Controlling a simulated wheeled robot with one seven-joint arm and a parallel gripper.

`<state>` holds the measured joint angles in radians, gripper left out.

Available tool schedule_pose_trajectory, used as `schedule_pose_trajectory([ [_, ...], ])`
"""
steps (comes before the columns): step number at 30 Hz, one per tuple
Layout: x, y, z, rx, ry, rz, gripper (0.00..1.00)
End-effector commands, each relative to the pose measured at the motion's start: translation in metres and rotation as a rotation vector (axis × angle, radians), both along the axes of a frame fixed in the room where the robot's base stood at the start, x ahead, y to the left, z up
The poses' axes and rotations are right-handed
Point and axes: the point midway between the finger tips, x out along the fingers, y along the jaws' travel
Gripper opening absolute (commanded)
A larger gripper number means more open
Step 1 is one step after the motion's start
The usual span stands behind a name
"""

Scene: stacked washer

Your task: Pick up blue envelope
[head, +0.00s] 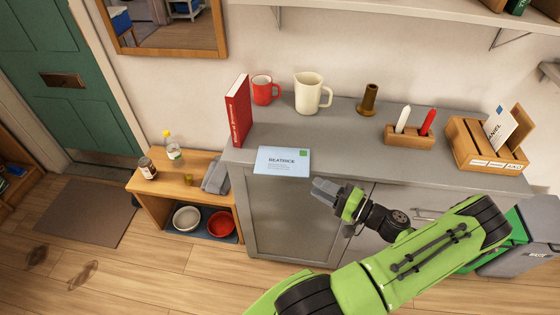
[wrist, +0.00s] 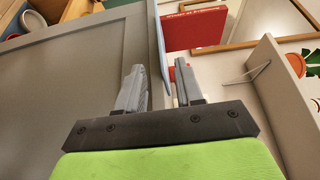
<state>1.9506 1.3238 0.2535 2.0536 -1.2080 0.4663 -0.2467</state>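The pale blue envelope (head: 281,162) lies flat on the grey counter at its front left edge, with its front part sticking out past the edge. It has printed writing and a small green mark. My gripper (head: 321,190) is just in front of the counter, to the right of and a little below the envelope. In the wrist view, my gripper (wrist: 160,68) is open, and the envelope (wrist: 160,42) shows edge-on as a thin blue strip in the gap between the fingers. I see no finger pressed on it.
A red book (head: 238,111) stands behind the envelope. A red mug (head: 264,90), cream pitcher (head: 309,94), brown candlestick (head: 368,99), candle holder (head: 409,137) and wooden letter box (head: 486,150) stand further back or right. The grey cabinet front (head: 290,215) is below the counter. The counter's middle is clear.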

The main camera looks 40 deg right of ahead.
Motion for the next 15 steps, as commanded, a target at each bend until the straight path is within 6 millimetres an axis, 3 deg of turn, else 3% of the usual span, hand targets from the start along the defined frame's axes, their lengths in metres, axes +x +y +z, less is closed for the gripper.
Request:
schedule_pose_trajectory([
  [3,0.026,0.007,-0.001,-0.001,-0.001,0.004,0.36],
  [8,0.045,0.010,0.000,0.000,0.000,0.002,0.36],
  [15,0.086,0.019,0.000,-0.001,0.001,0.004,0.36],
])
